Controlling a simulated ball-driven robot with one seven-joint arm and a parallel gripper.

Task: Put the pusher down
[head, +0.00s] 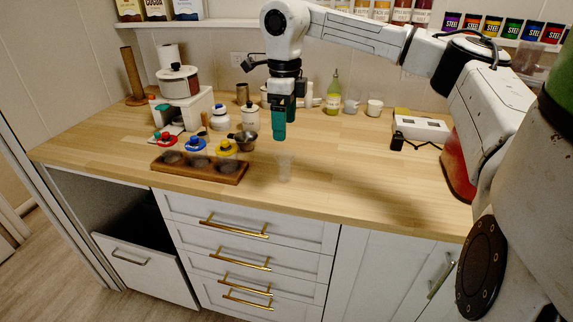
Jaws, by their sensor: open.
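My gripper (284,124) hangs pointing down over the middle of the counter, with teal fingers. It is open, and I see nothing held between the fingers. I cannot tell for sure which thing is the pusher.
A metal cup (246,138) and white jars (220,118) stand behind the tray. A white pot (179,81) sits on a white stand at the back left. A green bottle (333,96) and glasses stand at the back. The wooden counter (360,180) is clear at front right.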

